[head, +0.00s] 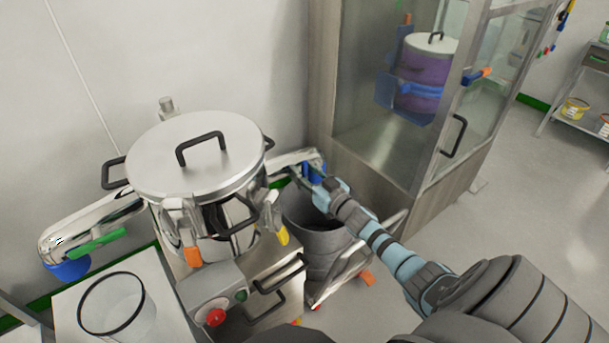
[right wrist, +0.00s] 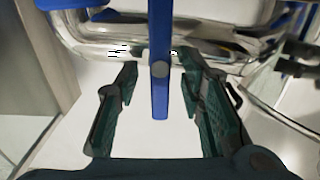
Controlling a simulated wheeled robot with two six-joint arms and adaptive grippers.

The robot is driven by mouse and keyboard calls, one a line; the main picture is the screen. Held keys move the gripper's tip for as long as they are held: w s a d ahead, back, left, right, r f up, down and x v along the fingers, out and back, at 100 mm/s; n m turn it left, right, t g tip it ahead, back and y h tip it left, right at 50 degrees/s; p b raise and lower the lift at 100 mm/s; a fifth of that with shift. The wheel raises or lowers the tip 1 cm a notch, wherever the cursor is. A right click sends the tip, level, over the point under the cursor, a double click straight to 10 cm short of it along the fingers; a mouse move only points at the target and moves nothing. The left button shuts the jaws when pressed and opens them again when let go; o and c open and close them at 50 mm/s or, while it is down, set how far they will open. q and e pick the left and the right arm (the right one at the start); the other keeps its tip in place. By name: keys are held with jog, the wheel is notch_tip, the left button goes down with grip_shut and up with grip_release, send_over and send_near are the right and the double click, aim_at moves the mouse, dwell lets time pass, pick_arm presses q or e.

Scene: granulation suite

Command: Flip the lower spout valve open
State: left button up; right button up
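A steel vessel (head: 215,165) with a lidded top has a chrome spout (head: 292,157) on its right side. My right gripper (head: 318,180) is at this spout. In the right wrist view a blue valve lever (right wrist: 160,75) hangs from the chrome pipe (right wrist: 115,48) between the fingers of my open right gripper (right wrist: 160,90). Gaps show on both sides of the lever. In the head view the gripper partly hides the lever. A second chrome spout (head: 90,218) with a green lever (head: 97,244) and blue end (head: 66,271) is on the left. My left gripper is not in view.
A grey bin (head: 318,232) stands under the right spout. A control box (head: 212,285) with red and green buttons is in front of the vessel. A glass-fronted cabinet (head: 385,150) stands close on the right. A clear container (head: 116,305) is at the lower left.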

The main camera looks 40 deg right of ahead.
grip_shut()
jog(key=shift+a+n, duration=0.1)
jog(key=shift+n, duration=0.2)
jog(key=n, duration=0.3)
jog(key=shift+a+n, duration=0.2)
jog(key=shift+n, duration=0.1)
jog(key=shift+w+a+f+n+b, duration=0.2)
jog(key=shift+n+b, duration=0.75)
jog(key=shift+n, duration=1.4)
jog(key=shift+s+a+f+n+b, duration=0.25)
jog(key=shift+n+b, duration=0.65)
jog(key=shift+n, duration=1.4)
jog(key=shift+w+a+f+n+b, duration=0.1)
jog(key=shift+w+f+n+b, duration=0.15)
jog(key=shift+n+b, duration=1.4)
jog(key=shift+n+p, duration=0.7)
